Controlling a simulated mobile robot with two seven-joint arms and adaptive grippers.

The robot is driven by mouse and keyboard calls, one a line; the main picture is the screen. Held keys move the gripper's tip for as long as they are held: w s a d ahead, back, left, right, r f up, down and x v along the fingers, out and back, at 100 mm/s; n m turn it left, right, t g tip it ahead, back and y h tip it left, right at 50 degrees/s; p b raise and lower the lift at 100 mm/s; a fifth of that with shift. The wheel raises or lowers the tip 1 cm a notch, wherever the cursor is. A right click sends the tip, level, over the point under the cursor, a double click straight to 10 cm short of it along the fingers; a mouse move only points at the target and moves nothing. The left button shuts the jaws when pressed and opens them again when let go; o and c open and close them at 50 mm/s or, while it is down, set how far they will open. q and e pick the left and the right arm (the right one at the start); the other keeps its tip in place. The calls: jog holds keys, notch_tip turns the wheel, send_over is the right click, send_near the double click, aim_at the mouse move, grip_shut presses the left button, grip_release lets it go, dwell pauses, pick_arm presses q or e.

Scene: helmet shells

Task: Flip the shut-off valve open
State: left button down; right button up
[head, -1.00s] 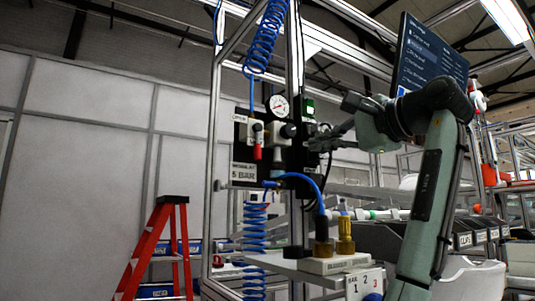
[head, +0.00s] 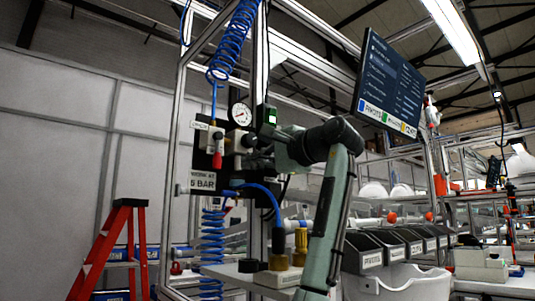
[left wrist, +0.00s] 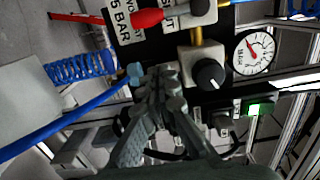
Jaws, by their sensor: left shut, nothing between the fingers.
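The shut-off valve has a red lever (head: 217,150) that hangs straight down from its body on the dark panel. In the left wrist view the lever (left wrist: 147,18) lies at the top, beyond the fingertips. My left gripper (head: 261,152) is close to the panel, right of the lever and beside the black regulator knob. In the left wrist view its fingers (left wrist: 160,80) are together and empty, apart from the lever. The fingertips partly overlap the panel's lower part there, so I cannot tell whether they touch it. My right gripper is not seen.
A round gauge (head: 240,114) and the black regulator knob (left wrist: 209,74) sit close to the valve. A "5 BAR" sign (head: 202,183) is below it. Blue coiled hoses (head: 232,40) hang around the panel. A red stepladder (head: 110,250) stands at left.

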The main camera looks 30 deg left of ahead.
aim_at(218, 152)
pick_arm(q)
jog(key=s+a, duration=0.2)
jog(key=s, duration=0.1)
jog(key=shift+s+a, duration=0.1)
jog(key=shift+a, duration=0.1)
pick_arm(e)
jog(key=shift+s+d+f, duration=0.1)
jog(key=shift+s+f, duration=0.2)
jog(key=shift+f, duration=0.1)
pick_arm(q)
jog(key=shift+s, duration=0.1)
